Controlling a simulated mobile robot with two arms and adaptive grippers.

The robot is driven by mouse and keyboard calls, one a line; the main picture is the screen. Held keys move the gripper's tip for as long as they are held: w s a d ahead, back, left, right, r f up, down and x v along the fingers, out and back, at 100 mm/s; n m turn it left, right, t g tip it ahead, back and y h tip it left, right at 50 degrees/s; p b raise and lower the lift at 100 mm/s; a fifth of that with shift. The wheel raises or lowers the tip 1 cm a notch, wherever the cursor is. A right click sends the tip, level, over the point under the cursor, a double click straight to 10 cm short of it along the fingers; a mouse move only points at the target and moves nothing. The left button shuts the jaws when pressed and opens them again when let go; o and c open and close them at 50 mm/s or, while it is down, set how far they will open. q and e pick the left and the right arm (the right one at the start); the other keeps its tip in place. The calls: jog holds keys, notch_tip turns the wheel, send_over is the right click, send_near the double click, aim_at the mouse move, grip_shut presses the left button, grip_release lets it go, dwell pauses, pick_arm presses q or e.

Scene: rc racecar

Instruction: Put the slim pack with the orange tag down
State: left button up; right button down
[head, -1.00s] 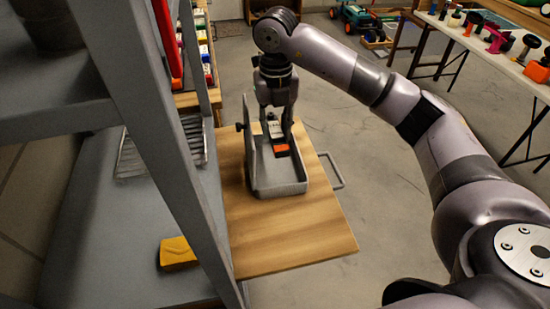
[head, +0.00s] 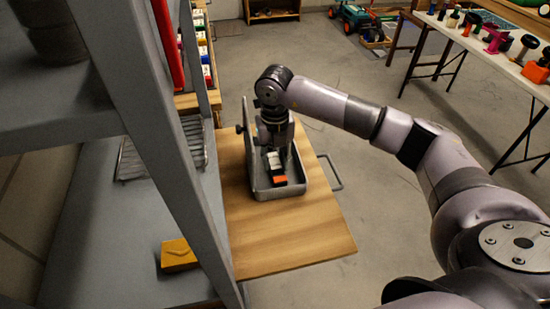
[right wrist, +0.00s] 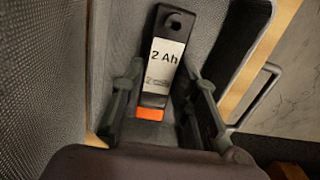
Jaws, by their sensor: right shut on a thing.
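The slim pack (head: 274,163) is dark with a white label and an orange tag at its near end. My right gripper (head: 277,152) points down into a grey padded open case (head: 303,188) and is shut on the pack, with one finger along each side. The pack is low inside the case; whether it touches the floor cannot be told. My left gripper is not in view.
The case stands on a wooden board (head: 295,235) with a metal handle (head: 331,172) at its right. A grey shelf upright (head: 165,150) stands close on the left. A yellow object (head: 178,254) lies on the lower grey shelf. The near part of the board is clear.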

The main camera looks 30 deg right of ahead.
aim_at(275, 163)
jog(key=shift+f, duration=0.2)
jog(key=c, duration=1.2)
grip_release()
jog(key=shift+c, duration=0.2)
jog(key=shift+r, duration=0.1)
notch_tip(275, 163, up, 12)
jog(key=b, duration=0.1)
jog(key=shift+r, duration=0.15)
